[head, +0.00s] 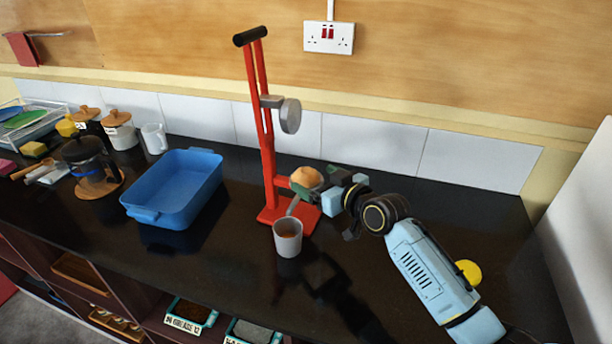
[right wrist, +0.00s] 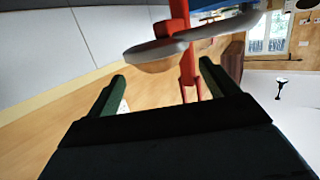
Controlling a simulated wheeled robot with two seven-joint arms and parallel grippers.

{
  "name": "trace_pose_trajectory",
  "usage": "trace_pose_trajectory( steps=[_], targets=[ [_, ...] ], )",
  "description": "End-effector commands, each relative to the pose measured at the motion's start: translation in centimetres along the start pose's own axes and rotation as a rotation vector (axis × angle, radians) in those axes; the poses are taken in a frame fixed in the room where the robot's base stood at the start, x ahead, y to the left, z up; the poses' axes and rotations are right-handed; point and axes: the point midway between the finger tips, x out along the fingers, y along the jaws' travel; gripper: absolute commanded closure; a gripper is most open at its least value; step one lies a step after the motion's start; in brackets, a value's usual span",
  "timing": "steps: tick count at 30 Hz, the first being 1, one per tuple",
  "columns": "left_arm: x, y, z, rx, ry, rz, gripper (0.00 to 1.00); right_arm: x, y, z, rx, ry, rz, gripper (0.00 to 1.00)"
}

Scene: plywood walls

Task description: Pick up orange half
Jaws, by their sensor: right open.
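The orange half (head: 306,177) sits dome up on the red juicer press (head: 268,130), at the height of its lower arm. My right gripper (head: 322,186) is open beside it, coming from the right, with its fingers pointing at it. In the right wrist view, which looks upside down, a tan dome that seems to be the orange half (right wrist: 160,63) shows under a grey rim, ahead of the two open fingers (right wrist: 163,84). Nothing is visible between the fingers. Whether a finger touches the orange half I cannot tell. My left gripper is not in view.
A white cup (head: 288,240) stands in front of the press. A blue tray (head: 160,215) is to its left, with a cafetiere (head: 85,152), jars and a mug (head: 154,138) beyond. A yellow object (head: 468,271) lies beside my right arm. The dark counter's front right is mostly clear.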

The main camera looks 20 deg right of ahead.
Motion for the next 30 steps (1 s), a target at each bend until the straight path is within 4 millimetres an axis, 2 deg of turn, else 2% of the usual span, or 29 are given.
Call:
trace_pose_trajectory(
  steps=[6,16,27,30],
  targets=[
    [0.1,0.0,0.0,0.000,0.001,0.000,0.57,2.7,0.1,0.1,0.001,0.001,0.000,0.14],
    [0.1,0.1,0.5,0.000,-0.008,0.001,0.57,3.3,0.1,0.1,0.000,-0.001,0.000,0.14],
    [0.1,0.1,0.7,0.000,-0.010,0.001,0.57,3.2,0.1,0.1,0.000,-0.001,0.000,0.61],
    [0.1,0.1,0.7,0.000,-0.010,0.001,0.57,3.2,0.1,0.1,0.000,0.000,0.001,0.63]
  ],
)
